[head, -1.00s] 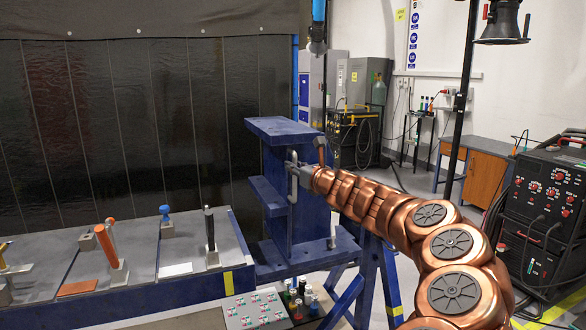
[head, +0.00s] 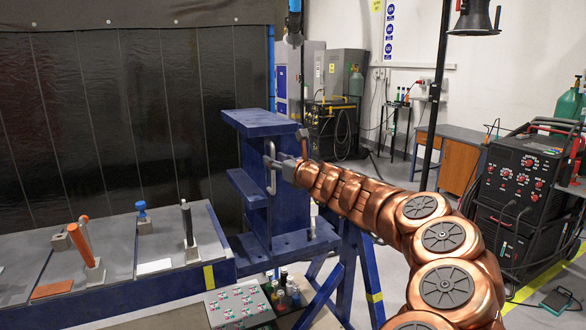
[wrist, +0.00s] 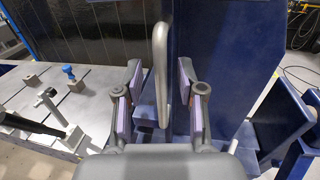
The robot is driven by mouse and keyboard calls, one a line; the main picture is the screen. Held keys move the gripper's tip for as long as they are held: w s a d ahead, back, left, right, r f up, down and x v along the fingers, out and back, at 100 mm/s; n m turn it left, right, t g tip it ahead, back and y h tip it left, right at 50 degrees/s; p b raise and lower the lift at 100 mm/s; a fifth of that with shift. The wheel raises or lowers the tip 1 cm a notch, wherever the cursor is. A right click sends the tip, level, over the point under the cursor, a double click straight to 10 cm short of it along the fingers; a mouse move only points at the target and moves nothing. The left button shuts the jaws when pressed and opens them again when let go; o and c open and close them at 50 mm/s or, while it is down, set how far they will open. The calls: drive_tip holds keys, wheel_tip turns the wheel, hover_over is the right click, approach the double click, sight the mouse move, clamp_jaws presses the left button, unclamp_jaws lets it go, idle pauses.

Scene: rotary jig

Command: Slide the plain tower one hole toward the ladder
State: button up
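A blue steel tower (head: 256,215) with a flat top plate, a side shelf and a wide foot stands in the middle of the head view; I take it for the plain tower. A grey bar handle (head: 270,170) is on its face. My gripper (head: 284,164) is at this handle. In the wrist view the handle (wrist: 160,75) stands upright between my two spread fingers (wrist: 159,88), with a gap on each side. Nothing is gripped. I cannot make out a ladder or the holes; the tower's foot is partly hidden by my arm.
A grey-topped blue bench (head: 110,245) with clamps and pins is at left. A control panel (head: 238,305) and several small bottles (head: 288,290) are in front of the tower. Blue trestle legs (head: 345,275) stand at right. A welding machine (head: 515,185) is at far right.

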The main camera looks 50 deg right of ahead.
drive_tip(key=v, duration=0.9)
drive_tip(key=shift+s, duration=0.35)
drive_tip(key=shift+a, duration=0.1)
idle(0.3)
drive_tip(key=w+a+f+n+g+y, duration=0.1)
drive_tip(key=w+a+n+y, duration=0.3)
drive_tip(key=a, duration=0.6)
drive_tip(key=a+f+n+g+y, duration=0.1)
drive_tip(key=a+n+g+y, duration=0.15)
drive_tip(key=a+n, duration=0.6)
drive_tip(key=w+a+f+n+g+y, duration=0.15)
drive_tip(key=a+n+y, duration=0.25)
drive_tip(key=a, duration=0.7)
drive_tip(key=s+a+f+n+g, duration=0.2)
drive_tip(key=a+f+n, duration=0.25)
drive_tip(key=a, duration=0.45)
drive_tip(key=s+a+f+n+g, duration=0.8)
drive_tip(key=s+a+f+n, duration=0.2)
drive_tip(key=s, duration=0.4)
drive_tip(key=s+d+f+n+g+h, duration=0.2)
drive_tip(key=s+d+f+n+h, duration=0.1)
drive_tip(key=s, duration=0.4)
drive_tip(key=s+d+f+n+g+h, duration=0.2)
drive_tip(key=s+d+f+n+h, duration=0.1)
drive_tip(key=s, duration=0.5)
drive_tip(key=shift+d+f+n, duration=0.45)
drive_tip(key=shift+d+n, duration=0.25)
drive_tip(key=shift+n, duration=0.1)
